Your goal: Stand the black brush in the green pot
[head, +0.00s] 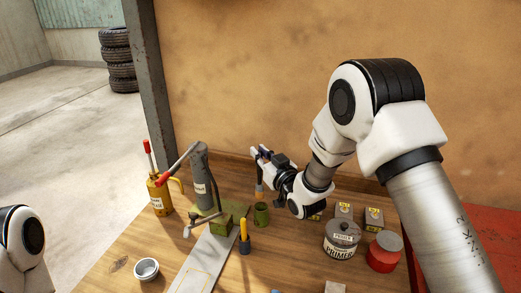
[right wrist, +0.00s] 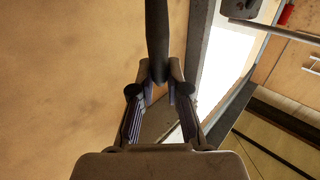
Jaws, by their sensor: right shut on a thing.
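My right gripper (head: 263,157) is shut on the black brush. The brush's dark handle (right wrist: 157,35) runs up from between the fingers (right wrist: 157,78) in the right wrist view. In the head view its lower end (head: 259,188) hangs roughly upright below the gripper, with the pale tip down. The small green pot (head: 261,214) stands on the bench, just below the brush tip in the picture. Whether the tip is directly over the pot's mouth or behind it, I cannot tell. The left gripper is not in view; only part of my left arm shows.
A green vise (head: 231,213) stands left of the pot, with a yellow-and-black tool (head: 244,238) in front. A yellow oil can (head: 159,198) and metal bowl (head: 146,269) are further left. A primer tin (head: 341,241) and red tin (head: 384,251) stand right.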

